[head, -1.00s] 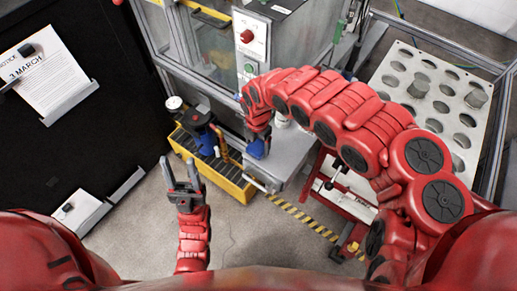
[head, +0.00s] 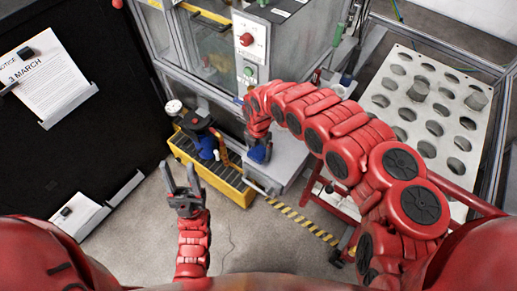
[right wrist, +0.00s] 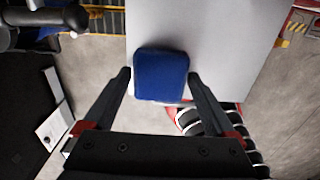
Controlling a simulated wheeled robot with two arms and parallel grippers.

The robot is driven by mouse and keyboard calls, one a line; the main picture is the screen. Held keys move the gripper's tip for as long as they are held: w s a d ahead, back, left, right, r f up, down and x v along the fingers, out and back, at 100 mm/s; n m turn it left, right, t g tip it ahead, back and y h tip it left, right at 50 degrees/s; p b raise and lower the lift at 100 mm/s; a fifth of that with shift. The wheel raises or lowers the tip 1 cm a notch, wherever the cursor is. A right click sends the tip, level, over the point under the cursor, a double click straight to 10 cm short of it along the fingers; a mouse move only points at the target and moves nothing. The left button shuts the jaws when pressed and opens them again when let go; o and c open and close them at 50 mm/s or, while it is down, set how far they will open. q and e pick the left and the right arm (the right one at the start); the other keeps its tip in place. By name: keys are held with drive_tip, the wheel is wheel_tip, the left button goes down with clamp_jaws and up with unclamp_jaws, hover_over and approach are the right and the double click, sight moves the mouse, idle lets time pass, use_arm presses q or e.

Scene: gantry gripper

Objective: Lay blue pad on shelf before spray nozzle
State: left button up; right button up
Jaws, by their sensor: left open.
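The blue pad (head: 259,152) is at the front part of the grey shelf (head: 287,164), below my right gripper (head: 259,141). My left gripper (head: 182,178) is open and empty above the floor, left of the shelf. I cannot make out the spray nozzle; my right arm covers part of the shelf.
A yellow tray (head: 232,189) with a blue and black pump (head: 203,138) stands left of the shelf. Behind is a glazed cabinet with a red button (head: 246,40). A perforated plate (head: 425,110) is at right, a black board (head: 50,130) at left.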

sight(259, 150)
drive_tip(key=shift+o, duration=0.3)
drive_tip(key=shift+r, duration=0.3)
wheel_tip(259, 150, up, 12)
drive_tip(key=p, duration=0.1)
drive_tip(key=shift+f, duration=0.15)
